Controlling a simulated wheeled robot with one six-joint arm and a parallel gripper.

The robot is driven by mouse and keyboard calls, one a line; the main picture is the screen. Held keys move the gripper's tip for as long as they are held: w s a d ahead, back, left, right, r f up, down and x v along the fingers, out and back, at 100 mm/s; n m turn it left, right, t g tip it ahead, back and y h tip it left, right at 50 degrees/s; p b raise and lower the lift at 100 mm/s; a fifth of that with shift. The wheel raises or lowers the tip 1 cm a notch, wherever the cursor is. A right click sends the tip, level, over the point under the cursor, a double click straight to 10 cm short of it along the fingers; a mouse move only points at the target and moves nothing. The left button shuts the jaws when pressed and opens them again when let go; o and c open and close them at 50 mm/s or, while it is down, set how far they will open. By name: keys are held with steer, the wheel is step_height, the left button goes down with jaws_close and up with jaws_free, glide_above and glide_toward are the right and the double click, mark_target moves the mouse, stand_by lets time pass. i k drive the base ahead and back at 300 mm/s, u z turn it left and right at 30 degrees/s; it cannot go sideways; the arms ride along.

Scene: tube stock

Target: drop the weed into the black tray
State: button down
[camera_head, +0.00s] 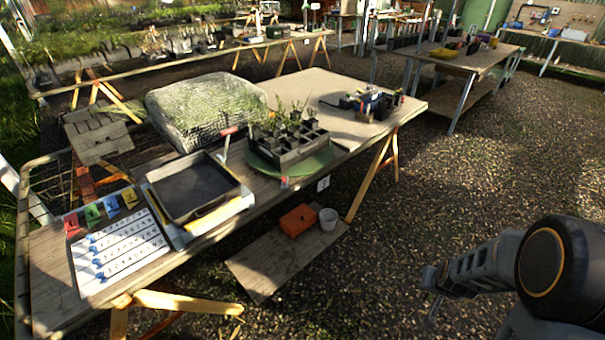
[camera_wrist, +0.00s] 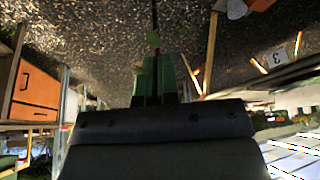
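The black tray (camera_head: 193,186) lies flat on the wooden table's near left part, its dark inside looking empty. My gripper (camera_head: 430,279) is off to the right over the gravel, well apart from the table and tray. In the wrist view my gripper (camera_wrist: 158,78) shows green fingers close together. A thin dark stem with a small green leaf, seemingly the weed (camera_wrist: 153,40), stands out from between them. In the head view a thin strand hangs below my gripper, too small to make out well.
A seedling pot block (camera_head: 290,149) sits on a green round base on the table. A wrapped bale (camera_head: 205,110) is behind the tray, a numbered chart (camera_head: 118,250) left of it. An orange box (camera_head: 298,220) and pale pot (camera_head: 328,219) stand on a low board. Gravel at right is clear.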

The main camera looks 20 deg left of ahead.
mark_target(198, 187)
steer(key=u, duration=2.55)
steer(key=i, duration=0.2)
steer(key=z, duration=0.1)
